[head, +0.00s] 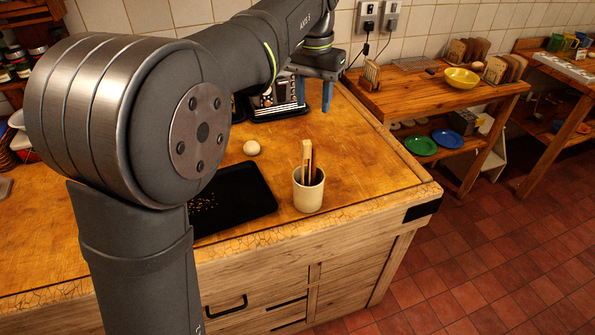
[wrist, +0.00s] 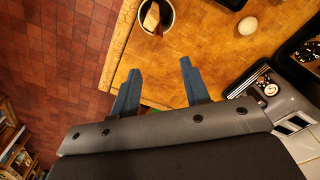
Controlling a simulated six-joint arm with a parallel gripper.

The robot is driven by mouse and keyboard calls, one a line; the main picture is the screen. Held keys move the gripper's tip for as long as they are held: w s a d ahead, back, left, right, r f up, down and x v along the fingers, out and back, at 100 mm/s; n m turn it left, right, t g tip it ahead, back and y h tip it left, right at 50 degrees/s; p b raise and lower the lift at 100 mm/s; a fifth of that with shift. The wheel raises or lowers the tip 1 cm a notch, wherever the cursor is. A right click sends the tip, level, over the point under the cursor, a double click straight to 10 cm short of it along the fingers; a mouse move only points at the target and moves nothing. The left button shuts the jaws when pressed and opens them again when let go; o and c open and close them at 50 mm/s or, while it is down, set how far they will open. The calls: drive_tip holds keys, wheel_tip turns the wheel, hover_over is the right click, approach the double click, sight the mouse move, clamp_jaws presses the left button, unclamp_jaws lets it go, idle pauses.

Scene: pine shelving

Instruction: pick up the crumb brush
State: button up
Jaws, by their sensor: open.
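A pale ceramic pot (head: 308,196) stands upright on the wooden worktop near its front right corner. A flat wooden piece (head: 306,157) and darker slim pieces stick up out of it; one may be the crumb brush, but its lower end is hidden inside. In the wrist view the wooden piece (wrist: 152,17) shows in the pot at the top edge. My gripper (head: 313,94) is open and empty over the worktop's back right part, fingers pointing down, behind and apart from the pot. Its two blue fingers also show in the wrist view (wrist: 159,68).
A black tray (head: 260,193) with crumbs lies left of the pot. A pale round object (head: 251,147) sits behind the tray. Dark trays with items (head: 282,113) stand near my gripper. A side shelf with a yellow bowl (head: 460,79) is at right.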

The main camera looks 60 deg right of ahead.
drive_tip(key=shift+m, duration=0.4)
drive_tip(key=f, duration=1.2)
drive_tip(key=shift+d+f, duration=0.1)
drive_tip(key=shift+d, duration=0.25)
hover_over(312, 178)
drive_tip(key=shift+w+d+f, duration=0.1)
drive_tip(key=shift+d+f, duration=0.1)
drive_tip(key=shift+f, duration=1.15)
drive_tip(key=shift+w+d+f, duration=0.1)
drive_tip(key=shift+d+f, duration=0.05)
drive_tip(key=shift+f, duration=1.2)
drive_tip(key=shift+c, duration=0.4)
clamp_jaws()
